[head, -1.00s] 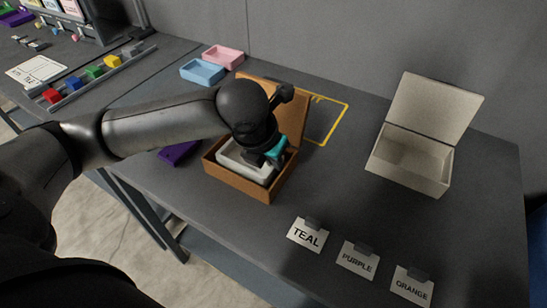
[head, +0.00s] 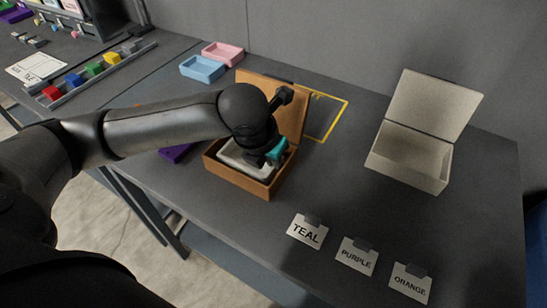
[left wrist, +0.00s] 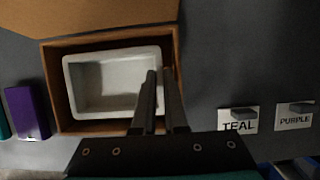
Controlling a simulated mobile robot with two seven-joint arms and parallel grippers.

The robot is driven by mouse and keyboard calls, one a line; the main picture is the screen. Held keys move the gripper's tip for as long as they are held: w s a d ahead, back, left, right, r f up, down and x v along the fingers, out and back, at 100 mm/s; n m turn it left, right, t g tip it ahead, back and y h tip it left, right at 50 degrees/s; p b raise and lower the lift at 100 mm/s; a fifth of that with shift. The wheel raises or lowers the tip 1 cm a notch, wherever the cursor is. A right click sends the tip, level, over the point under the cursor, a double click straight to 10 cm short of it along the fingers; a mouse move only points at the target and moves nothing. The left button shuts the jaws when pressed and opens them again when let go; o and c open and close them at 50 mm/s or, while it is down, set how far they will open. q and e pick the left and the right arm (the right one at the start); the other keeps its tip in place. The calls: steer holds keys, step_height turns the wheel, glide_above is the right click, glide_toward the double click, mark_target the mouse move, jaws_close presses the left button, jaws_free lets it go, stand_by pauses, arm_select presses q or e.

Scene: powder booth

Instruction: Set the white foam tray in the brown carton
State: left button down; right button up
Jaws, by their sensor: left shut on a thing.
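The brown carton (head: 237,183) stands on the grey table with its lid raised at the back. It also shows in the left wrist view (left wrist: 56,92). The white foam tray (head: 235,157) is inside the carton's walls, and its hollow (left wrist: 105,84) looks empty from the wrist. Whether the tray rests on the carton's floor I cannot tell. My left gripper (head: 275,156) is shut on the tray's right wall, and its fingers (left wrist: 160,85) reach down at that rim in the left wrist view. My right gripper is not in view.
A cream box (head: 408,160) with a raised lid stands at the right. Cards reading TEAL (head: 307,231), PURPLE (head: 356,256) and ORANGE (head: 410,282) lie along the front. A purple item (head: 176,153) is left of the carton. Blue (head: 202,69) and pink (head: 223,54) trays lie behind.

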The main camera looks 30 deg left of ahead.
arm_select(q)
steer(key=c, duration=0.9)
jaws_free()
steer(key=shift+p+v, duration=3.7)
steer(key=shift+v, duration=3.95)
steer(key=shift+f, duration=0.1)
